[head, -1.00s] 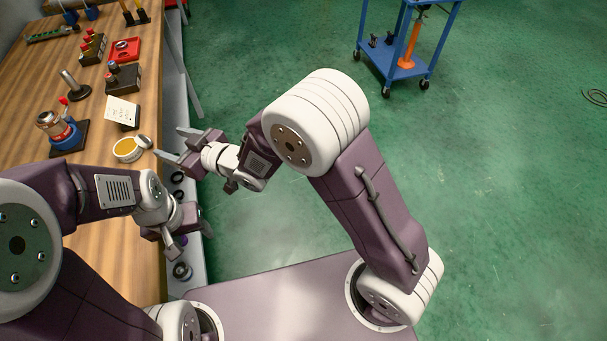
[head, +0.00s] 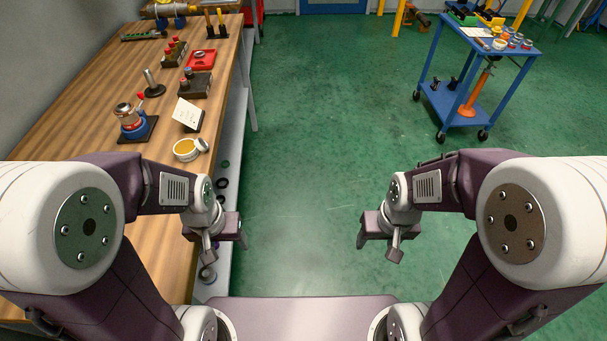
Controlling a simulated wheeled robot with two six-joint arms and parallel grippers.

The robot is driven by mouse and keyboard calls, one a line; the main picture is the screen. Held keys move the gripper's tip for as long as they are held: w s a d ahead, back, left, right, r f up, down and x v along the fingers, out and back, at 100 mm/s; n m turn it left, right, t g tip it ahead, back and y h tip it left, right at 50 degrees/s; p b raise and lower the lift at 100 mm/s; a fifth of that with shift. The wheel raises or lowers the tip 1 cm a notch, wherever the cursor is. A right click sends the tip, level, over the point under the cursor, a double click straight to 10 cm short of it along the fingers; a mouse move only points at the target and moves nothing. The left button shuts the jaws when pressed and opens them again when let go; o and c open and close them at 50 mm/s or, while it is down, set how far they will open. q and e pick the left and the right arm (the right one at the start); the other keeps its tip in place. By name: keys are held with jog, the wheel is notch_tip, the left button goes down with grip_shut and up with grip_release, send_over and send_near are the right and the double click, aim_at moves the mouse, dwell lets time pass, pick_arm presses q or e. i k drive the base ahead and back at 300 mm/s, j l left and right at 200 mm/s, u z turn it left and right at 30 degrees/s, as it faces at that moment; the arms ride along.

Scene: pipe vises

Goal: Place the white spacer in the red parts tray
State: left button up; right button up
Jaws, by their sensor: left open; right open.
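The red parts tray (head: 209,66) lies on the wooden bench toward its far right edge, with a small greyish ring-shaped part (head: 199,54) in it. I cannot tell whether this part is the white spacer. Small round parts (head: 514,41), some pale, sit on the blue cart's top; none is clearly the spacer at this size. My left gripper (head: 222,246) is open and empty, low by the bench's right edge. My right gripper (head: 378,248) is open and empty over the green floor, far from the tray and cart.
The bench (head: 75,165) holds a round yellow-and-white container (head: 184,150), a tilted white card (head: 187,112), a blue-based device (head: 131,122) and dark blocks with knobs (head: 195,85). The blue cart (head: 462,72) stands at the back right. Floor between bench and cart is clear.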

aim_at(203, 59)
jog(key=i+l+u, duration=0.3)
jog(key=u, duration=0.15)
jog(key=i+l+u, duration=0.25)
jog(key=l+u, duration=0.15)
